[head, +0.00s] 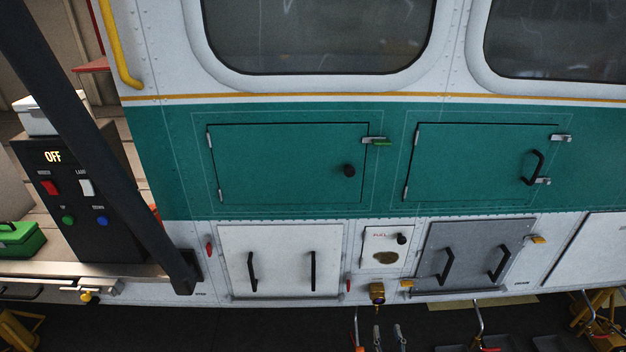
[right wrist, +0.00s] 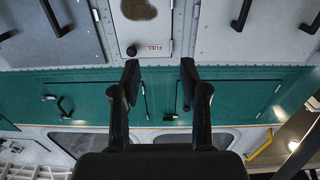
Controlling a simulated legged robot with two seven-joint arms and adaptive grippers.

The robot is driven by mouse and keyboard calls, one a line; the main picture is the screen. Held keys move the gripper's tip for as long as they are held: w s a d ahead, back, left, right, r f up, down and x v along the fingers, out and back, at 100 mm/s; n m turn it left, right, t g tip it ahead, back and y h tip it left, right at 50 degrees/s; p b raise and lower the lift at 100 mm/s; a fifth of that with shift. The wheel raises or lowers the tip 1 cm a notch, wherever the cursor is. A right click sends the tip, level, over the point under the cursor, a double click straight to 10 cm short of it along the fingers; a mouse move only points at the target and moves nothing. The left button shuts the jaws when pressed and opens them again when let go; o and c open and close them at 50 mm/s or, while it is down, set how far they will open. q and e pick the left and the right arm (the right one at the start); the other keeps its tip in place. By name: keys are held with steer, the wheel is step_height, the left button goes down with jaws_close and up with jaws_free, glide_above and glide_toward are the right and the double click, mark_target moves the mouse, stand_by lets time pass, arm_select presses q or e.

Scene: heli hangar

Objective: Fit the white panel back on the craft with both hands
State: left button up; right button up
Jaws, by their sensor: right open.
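The white panel (head: 281,261) with two black upright handles stands in the white lower band of the craft, below the green doors. It looks about flush with the surrounding skin; I cannot tell if it is fully seated. A red latch (head: 210,249) is at its left and another red latch (head: 348,285) at its lower right. In the right wrist view, which is upside down, the panel (right wrist: 268,38) is at the upper right. My right gripper (right wrist: 160,72) is open and empty, its fingers apart and pointing toward the craft. My left gripper is not in view.
Right of the panel are a small fuel door (head: 386,247) and a grey panel (head: 470,256) with yellow latches. A dark slanted bar (head: 95,150) crosses the left foreground. A control box (head: 75,190) reading OFF stands on a bench at left. Dark floor lies below.

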steer(key=shift+d, duration=0.2)
steer(key=o, duration=0.6)
steer(key=shift+c, duration=0.2)
steer(key=s, duration=1.2)
